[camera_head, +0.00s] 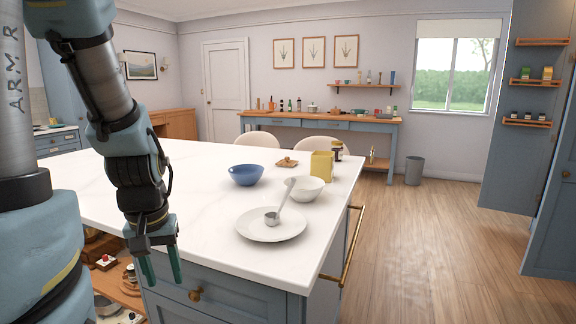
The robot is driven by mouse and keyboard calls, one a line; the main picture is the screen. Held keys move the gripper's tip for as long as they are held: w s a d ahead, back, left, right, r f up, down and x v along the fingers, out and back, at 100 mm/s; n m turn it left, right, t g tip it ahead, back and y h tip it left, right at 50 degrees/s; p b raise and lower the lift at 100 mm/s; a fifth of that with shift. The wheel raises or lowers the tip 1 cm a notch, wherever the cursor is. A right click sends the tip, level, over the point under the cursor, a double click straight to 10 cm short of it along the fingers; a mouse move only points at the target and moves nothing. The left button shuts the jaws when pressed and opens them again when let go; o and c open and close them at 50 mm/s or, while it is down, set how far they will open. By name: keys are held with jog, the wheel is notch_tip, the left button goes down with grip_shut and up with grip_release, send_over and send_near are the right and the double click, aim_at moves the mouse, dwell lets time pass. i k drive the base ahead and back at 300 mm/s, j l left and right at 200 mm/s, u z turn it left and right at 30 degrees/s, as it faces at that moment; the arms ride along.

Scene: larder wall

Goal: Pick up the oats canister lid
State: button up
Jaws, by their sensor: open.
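A small flat wooden piece with a knob (287,162), which looks like the oats canister lid, lies on the white island top behind the bowls. A square yellow canister (321,166) stands to its right; no lid shows on it, and I cannot read any label. My gripper (163,268) hangs at the lower left with its green-tipped fingers pointing down, apart and empty. It appears in front of the island's near edge, well to the left of and nearer than the lid. Nothing hides the lid.
On the island (190,205) are a blue bowl (246,175), a white bowl (306,189), a plate (253,228) with a metal scoop (272,217), and a dark jar (337,150). The island's left part is bare. A brass rail (351,245) runs along its right side; open floor lies beyond.

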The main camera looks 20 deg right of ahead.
aim_at(287, 162)
jog(key=z, duration=0.95)
jog(key=l+z, duration=0.2)
jog(key=z, duration=0.2)
jog(key=l+z, duration=0.2)
jog(key=z, duration=0.2)
jog(key=l+z, duration=0.25)
jog(key=z, duration=0.15)
jog(key=l+z, duration=0.2)
jog(key=z, duration=0.15)
jog(key=i+l, duration=1.15)
jog(key=i, duration=0.15)
jog(key=i+u, duration=0.3)
jog(key=i, duration=0.2)
jog(key=i+u, duration=0.3)
jog(key=i, duration=0.2)
jog(key=i+l+u, duration=0.15)
jog(key=i+u, duration=0.15)
jog(key=i, duration=0.15)
jog(key=i+l+u, duration=0.3)
jog(key=i, duration=0.2)
jog(key=i+u, duration=0.3)
jog(key=u, duration=0.15)
jog(key=i+l+u, duration=0.2)
jog(key=u, duration=0.2)
jog(key=i+l+u, duration=0.3)
jog(key=u, duration=0.15)
jog(key=i+l+u, duration=0.5)
jog(key=l+u, duration=0.35)
jog(key=j, duration=0.1)
